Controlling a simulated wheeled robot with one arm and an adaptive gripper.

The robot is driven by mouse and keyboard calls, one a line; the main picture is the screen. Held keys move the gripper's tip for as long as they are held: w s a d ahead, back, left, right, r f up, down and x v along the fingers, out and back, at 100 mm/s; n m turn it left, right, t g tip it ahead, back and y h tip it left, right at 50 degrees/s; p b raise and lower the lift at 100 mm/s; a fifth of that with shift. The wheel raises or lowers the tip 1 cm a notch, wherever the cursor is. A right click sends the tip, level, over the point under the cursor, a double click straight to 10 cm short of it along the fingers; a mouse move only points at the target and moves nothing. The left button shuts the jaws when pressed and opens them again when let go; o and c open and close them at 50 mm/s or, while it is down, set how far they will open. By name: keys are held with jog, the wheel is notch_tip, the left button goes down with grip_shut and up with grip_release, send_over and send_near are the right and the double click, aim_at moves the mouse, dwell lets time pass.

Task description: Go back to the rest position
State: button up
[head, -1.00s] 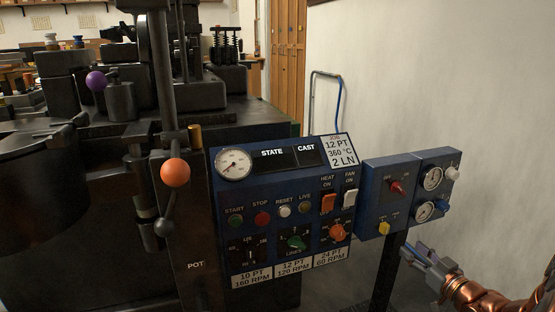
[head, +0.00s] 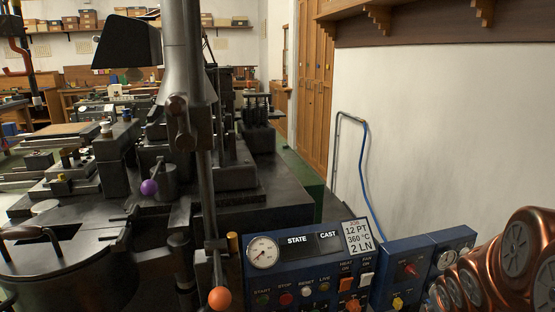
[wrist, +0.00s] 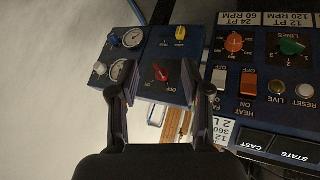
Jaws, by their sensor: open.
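My gripper (wrist: 164,88) is open and empty in the wrist view, its two dark fingers spread apart. It is in front of the blue control panel, which appears upside down there. A red knob (wrist: 161,72) shows between and beyond the fingertips; I see no contact. In the head view only my copper arm links show at the lower right, and the gripper is out of frame. The control panel (head: 325,262) stands at the bottom of the head view, its lower part cut off.
The dark casting machine (head: 235,210) with its column fills the left and middle. An orange ball handle (head: 219,298) and a purple ball (head: 149,187) stick out from it. A side box with gauges (head: 412,266) adjoins the panel. A white wall (head: 430,130) and wall pipe (head: 335,150) are at right.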

jog(key=s+a+r+g+y+p, duration=0.1)
jog(key=s+a+r+g+p, duration=0.1)
jog(key=s+a+r+p, duration=0.3)
jog(key=s+a+r+g+y+p, duration=0.1)
jog(key=s+a+r+g+p, duration=0.2)
jog(key=s+a+r, duration=0.4)
jog(key=s+a+r+g+y+p, duration=0.1)
jog(key=s+a+r+p, duration=0.5)
jog(key=s, duration=0.8)
jog(key=shift+s+a+r+g+p, duration=0.4)
jog(key=shift+a+r+g, duration=0.1)
jog(key=shift+a+g, duration=0.5)
jog(key=shift+a, duration=0.1)
